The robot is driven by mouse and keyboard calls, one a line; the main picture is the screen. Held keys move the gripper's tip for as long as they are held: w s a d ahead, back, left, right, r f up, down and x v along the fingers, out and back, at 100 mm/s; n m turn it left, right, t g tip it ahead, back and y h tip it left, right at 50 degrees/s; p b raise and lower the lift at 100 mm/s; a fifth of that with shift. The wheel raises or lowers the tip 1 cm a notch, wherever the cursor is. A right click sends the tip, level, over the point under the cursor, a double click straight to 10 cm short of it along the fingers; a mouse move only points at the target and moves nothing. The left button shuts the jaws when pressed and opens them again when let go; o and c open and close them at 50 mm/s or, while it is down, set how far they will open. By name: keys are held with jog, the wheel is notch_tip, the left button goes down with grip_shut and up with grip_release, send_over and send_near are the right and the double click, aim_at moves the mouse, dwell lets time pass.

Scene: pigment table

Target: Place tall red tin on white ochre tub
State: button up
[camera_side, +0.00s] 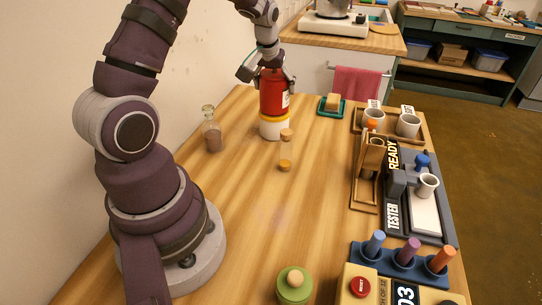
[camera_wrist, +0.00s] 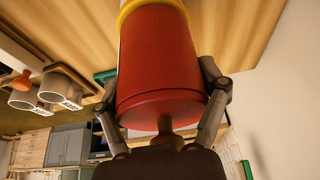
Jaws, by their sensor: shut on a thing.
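The tall red tin (camera_side: 272,97) is upright, with a pale label on its right side. It stands directly over the white ochre tub (camera_side: 273,130), which has a yellow band at its top and sits on the table. No gap shows between tin and tub. My gripper (camera_side: 274,82) is shut on the upper part of the tin from above. In the wrist view the red tin (camera_wrist: 160,60) fills the middle between my gripper's fingers (camera_wrist: 158,78), and the yellow band (camera_wrist: 150,8) shows beyond its far end.
A corked bottle (camera_side: 212,132) stands to the left, and a cork-topped vial (camera_side: 286,152) stands close in front of the tub. A teal dish (camera_side: 331,108) lies behind right. A wooden tray with cups (camera_side: 408,125) and the tester (camera_side: 425,205) line the right edge. The table's middle front is clear.

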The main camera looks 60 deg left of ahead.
jog(key=shift+f, duration=0.2)
jog(key=o, duration=1.2)
jog(key=shift+o, duration=0.2)
jog(key=shift+r, duration=0.1)
jog(key=v, duration=1.2)
jog(key=s+d+m+t+h, duration=0.1)
jog(key=s+d+m, duration=0.3)
jog(key=d, duration=0.4)
jog(key=s+d+m+t+h, duration=0.1)
jog(key=s+d+m+h, duration=0.1)
jog(key=s+d+m, duration=0.3)
jog(key=s+d, duration=0.1)
jog(key=d, duration=0.3)
jog(key=shift+s+d+f, duration=0.2)
jog(key=shift+d+f, duration=0.1)
jog(key=shift+f, duration=0.1)
